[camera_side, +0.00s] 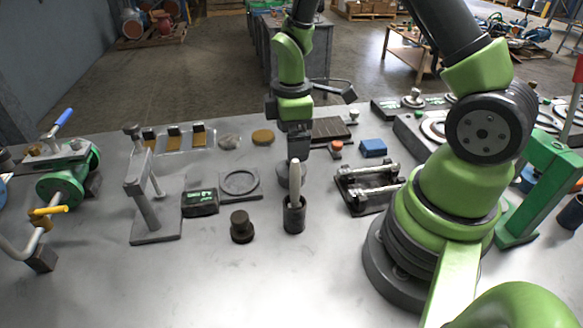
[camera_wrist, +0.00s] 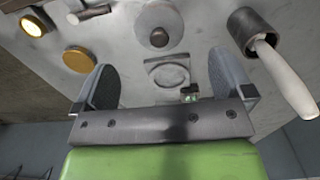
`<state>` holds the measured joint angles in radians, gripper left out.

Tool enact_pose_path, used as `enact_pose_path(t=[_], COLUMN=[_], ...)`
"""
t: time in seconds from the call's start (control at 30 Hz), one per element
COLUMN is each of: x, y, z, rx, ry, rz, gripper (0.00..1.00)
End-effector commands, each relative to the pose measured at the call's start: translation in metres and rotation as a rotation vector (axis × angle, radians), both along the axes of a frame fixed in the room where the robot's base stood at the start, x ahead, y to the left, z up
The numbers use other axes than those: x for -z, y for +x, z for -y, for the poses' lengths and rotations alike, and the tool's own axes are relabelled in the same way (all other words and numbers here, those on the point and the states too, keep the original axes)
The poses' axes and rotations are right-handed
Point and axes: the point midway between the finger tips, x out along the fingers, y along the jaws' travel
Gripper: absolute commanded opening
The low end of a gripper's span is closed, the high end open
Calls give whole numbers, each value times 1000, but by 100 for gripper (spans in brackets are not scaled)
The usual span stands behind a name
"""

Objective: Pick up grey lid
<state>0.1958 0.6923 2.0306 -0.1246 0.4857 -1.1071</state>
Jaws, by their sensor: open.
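The grey lid (camera_wrist: 172,18) looks like a round grey disc with a dark knob, near the top middle of the wrist view. In the side view, a grey rounded edge (camera_side: 282,174) shows beneath my gripper, mostly hidden by it and by a white handle. My gripper (camera_side: 293,153) points down over the table. In the wrist view my gripper (camera_wrist: 163,75) has its fingers wide apart with nothing between them. The lid lies beyond the fingertips, apart from them.
A dark cup (camera_side: 294,216) with the white handle stands close by. A square plate with a ring (camera_side: 240,183), a black display box (camera_side: 199,203), a dark knobbed weight (camera_side: 242,227) and a tan disc (camera_side: 263,137) surround it. The front table is clear.

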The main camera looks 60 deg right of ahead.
Motion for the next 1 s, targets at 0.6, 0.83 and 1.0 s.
enact_pose_path(t=[0.6, 0.83, 1.0], x=[66, 66, 66], y=[3, 3, 3], z=[-2, -2, -2], rx=[4, 4, 4], ry=[0, -1, -1], rz=[0, 1, 1], gripper=[99, 99, 60])
